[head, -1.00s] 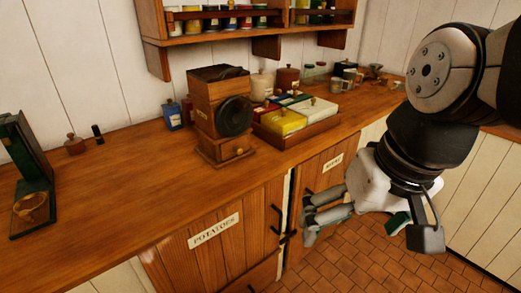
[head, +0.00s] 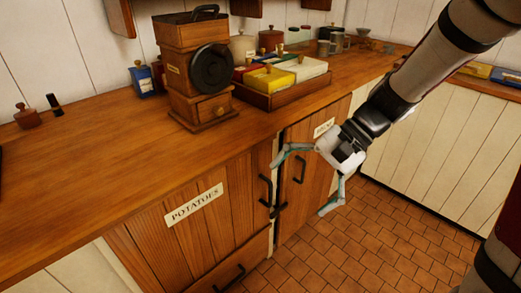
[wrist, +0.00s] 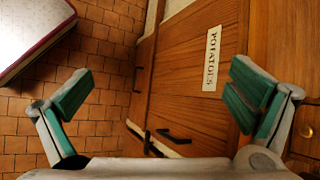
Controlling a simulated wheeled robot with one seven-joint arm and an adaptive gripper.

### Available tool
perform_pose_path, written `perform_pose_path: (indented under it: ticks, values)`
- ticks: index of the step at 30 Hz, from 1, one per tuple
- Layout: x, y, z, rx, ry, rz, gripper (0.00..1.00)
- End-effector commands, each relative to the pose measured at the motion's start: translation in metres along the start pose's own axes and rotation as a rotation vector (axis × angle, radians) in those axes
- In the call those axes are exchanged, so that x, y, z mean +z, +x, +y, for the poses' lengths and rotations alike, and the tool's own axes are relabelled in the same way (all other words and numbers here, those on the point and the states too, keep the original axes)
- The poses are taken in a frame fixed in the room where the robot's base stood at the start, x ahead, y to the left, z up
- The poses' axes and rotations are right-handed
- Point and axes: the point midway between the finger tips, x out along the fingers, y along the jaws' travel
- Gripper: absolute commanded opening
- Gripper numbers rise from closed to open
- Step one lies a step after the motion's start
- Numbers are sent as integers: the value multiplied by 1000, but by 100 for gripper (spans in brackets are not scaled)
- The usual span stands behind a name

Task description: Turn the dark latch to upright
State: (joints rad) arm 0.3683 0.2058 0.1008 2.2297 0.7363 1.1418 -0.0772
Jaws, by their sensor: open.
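The dark latch (head: 274,211) is small and sits low at the gap between the POTATOES door (head: 195,212) and the door to its right. Its exact tilt is too small to tell. In the wrist view, a dark bar that looks like the latch (wrist: 151,144) shows near the bottom middle, beside the POTATOES door's handle (wrist: 174,135). My gripper (head: 300,185) is open and empty, in front of the right door and above the floor. In the wrist view its spread fingers (wrist: 160,88) frame the cupboard front, apart from the latch.
Dark handles stand out on the right door (head: 299,168) and the drawer (head: 229,278). The wooden counter (head: 110,140) overhangs the doors and carries a grinder (head: 197,75) and a box of coloured tins (head: 290,88). The tiled floor (head: 380,225) is clear.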

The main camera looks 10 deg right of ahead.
Motion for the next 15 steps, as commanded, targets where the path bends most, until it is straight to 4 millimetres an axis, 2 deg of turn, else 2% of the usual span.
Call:
perform_pose_path:
  ticks: [1,8,15]
  values:
    - [-25,16,4,-46,55,-33,100]
    - [-114,64,10,-280,282,-153,100]
    - [-214,113,36,-550,526,-249,100]
